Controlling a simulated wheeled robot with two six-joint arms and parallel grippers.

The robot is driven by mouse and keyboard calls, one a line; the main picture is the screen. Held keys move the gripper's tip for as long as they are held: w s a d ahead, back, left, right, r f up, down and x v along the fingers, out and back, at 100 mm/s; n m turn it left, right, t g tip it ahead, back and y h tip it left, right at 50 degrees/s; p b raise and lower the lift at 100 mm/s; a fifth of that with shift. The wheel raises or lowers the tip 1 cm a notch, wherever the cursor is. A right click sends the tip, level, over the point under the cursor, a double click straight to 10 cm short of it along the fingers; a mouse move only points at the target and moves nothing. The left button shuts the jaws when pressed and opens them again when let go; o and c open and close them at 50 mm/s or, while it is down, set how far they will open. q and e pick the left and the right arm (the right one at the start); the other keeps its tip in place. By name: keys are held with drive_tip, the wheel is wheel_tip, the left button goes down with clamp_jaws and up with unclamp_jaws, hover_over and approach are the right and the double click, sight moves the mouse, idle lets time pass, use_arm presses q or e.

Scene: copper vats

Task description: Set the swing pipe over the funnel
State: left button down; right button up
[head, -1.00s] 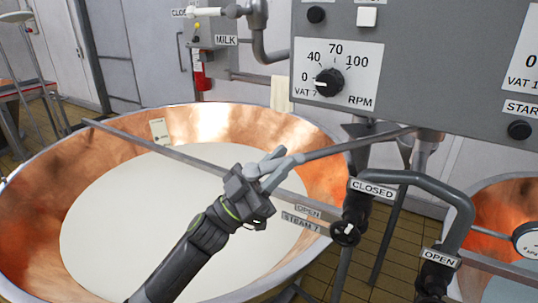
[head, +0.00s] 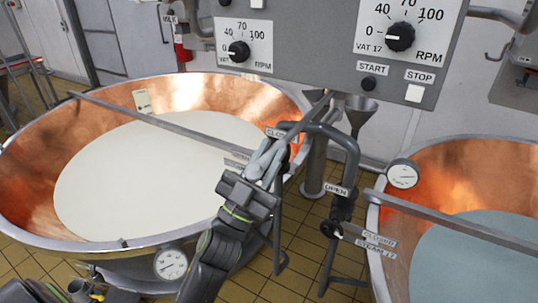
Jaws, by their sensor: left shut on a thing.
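My left gripper (head: 262,166) is shut on the swing pipe (head: 307,121), a thin grey tube running up and right from the fingers toward the underside of the control panel. The gripper appears in front of the right rim of the left vat. The grey metal funnel (head: 360,106) stands below the panel, to the right of the gripper and apart from it. The swing pipe's free end is hidden by the fingers, so I cannot tell exactly where it points. My right gripper is not in view.
The left copper vat (head: 285,90) holds white liquid. The right copper vat (head: 480,155) holds bluish-grey liquid. A bent valve pipe (head: 345,147) with CLOSED and OPEN labels stands close beside the gripper. The grey control panel (head: 310,40) hangs above. Tiled floor shows between the vats.

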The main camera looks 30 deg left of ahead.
use_arm(q)
drive_tip(key=shift+d+y, duration=0.3)
drive_tip(key=c, duration=1.3)
unclamp_jaws()
drive_tip(key=shift+o, duration=0.2)
drive_tip(key=shift+s+a+f+b, duration=0.15)
drive_tip(key=shift+s+f+b, duration=0.1)
drive_tip(key=shift+f+b, duration=0.15)
drive_tip(key=b+v, duration=0.9)
drive_tip(key=v, duration=0.7)
drive_tip(key=shift+s+f+b, duration=0.15)
drive_tip(key=shift+f+b, duration=0.05)
drive_tip(key=shift+b, duration=0.1)
